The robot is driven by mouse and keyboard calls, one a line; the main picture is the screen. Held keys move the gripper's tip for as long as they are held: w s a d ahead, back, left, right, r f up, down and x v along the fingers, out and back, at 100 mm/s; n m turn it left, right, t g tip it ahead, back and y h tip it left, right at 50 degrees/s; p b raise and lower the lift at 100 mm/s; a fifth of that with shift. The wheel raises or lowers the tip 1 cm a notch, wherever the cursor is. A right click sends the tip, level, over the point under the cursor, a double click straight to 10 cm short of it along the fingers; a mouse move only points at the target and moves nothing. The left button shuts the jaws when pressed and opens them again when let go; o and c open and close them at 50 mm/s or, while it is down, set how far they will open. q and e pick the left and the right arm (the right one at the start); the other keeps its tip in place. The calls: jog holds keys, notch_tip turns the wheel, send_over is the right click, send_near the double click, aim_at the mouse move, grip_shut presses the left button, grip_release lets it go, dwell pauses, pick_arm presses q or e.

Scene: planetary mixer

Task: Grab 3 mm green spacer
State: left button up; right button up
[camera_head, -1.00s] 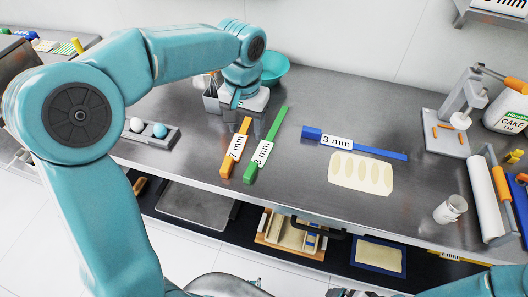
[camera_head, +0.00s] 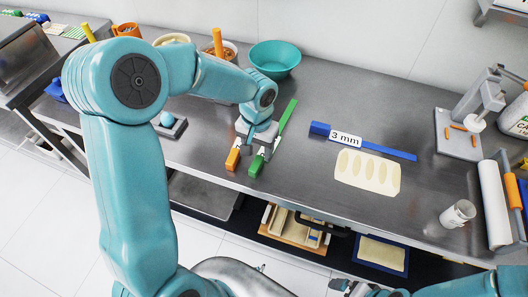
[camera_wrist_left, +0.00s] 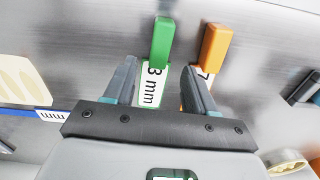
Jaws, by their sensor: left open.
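The green spacer (camera_head: 257,165), labelled 3 mm, lies on the metal counter with its handle block toward the front edge. My left gripper (camera_head: 261,148) is open over its middle and hides most of its label. In the left wrist view the green spacer (camera_wrist_left: 161,42) runs between the two fingers of the left gripper (camera_wrist_left: 157,78), with a gap on each side. The orange spacer (camera_head: 234,158), labelled 7 mm, lies just left of it; in the left wrist view one finger overlaps its label. My right gripper (camera_head: 355,287) shows only partly at the bottom edge.
A blue spacer (camera_head: 325,130), also marked 3 mm, lies to the right, behind a cream moulded sheet (camera_head: 367,172). A teal bowl (camera_head: 275,58) stands behind my left arm. A white jar (camera_head: 458,213) stands at the right front. Bare counter lies between the green spacer and the sheet.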

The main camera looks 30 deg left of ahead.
aim_at(259, 157)
pick_arm(q)
jog(key=f, duration=0.3)
jog(key=shift+w+d+f, duration=0.1)
jog(key=shift+w+f, duration=0.1)
jog(key=shift+f, duration=0.2)
grip_shut()
jog(key=shift+r, duration=0.15)
